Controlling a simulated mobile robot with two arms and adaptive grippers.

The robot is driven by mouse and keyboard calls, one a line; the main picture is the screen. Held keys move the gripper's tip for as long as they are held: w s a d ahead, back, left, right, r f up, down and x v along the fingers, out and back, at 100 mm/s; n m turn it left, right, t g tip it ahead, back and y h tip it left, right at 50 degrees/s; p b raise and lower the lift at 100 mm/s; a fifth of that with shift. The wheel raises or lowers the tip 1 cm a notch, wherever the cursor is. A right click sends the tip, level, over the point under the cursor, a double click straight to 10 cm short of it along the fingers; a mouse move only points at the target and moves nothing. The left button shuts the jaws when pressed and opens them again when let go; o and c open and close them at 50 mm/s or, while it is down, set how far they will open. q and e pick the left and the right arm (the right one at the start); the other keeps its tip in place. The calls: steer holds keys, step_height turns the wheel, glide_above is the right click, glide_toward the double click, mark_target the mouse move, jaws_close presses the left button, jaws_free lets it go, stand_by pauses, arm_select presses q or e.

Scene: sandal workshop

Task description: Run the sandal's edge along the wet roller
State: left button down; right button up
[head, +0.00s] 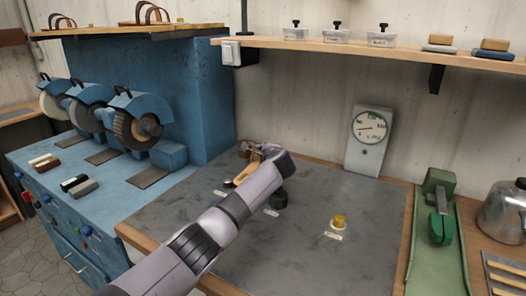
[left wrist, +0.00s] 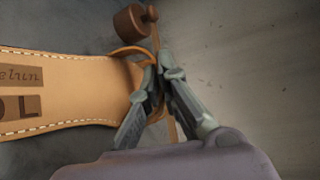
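My left gripper (left wrist: 160,75) has its fingers drawn together at the strap side of a tan sandal (left wrist: 75,85) with white stitching and dark stamped letters. A thin strap passes at the fingertips. In the head view, my wrist covers much of the tan sandal (head: 242,178). A brown cylinder with a knob (left wrist: 131,22) is just beyond the fingertips; brown parts also show at the mat's back edge (head: 247,148). My right gripper is out of view.
A small yellow thing (head: 339,220) stands by a label on the grey mat (head: 370,260). A dial gauge (head: 367,140) stands behind. A green press (head: 439,215) and a kettle (head: 504,212) are at right. Blue grinding machines (head: 135,125) are at left. The mat's right half is mostly clear.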

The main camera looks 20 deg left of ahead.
arm_select(q)
steer(key=shift+d+r, duration=0.1)
steer(key=shift+d, duration=0.1)
steer(key=shift+d, duration=0.6)
steer(key=shift+p, duration=0.3)
step_height(320, 180, up, 9)
steer(key=p, duration=0.8)
steer(key=shift+r, duration=0.1)
steer(key=shift+s, duration=0.1)
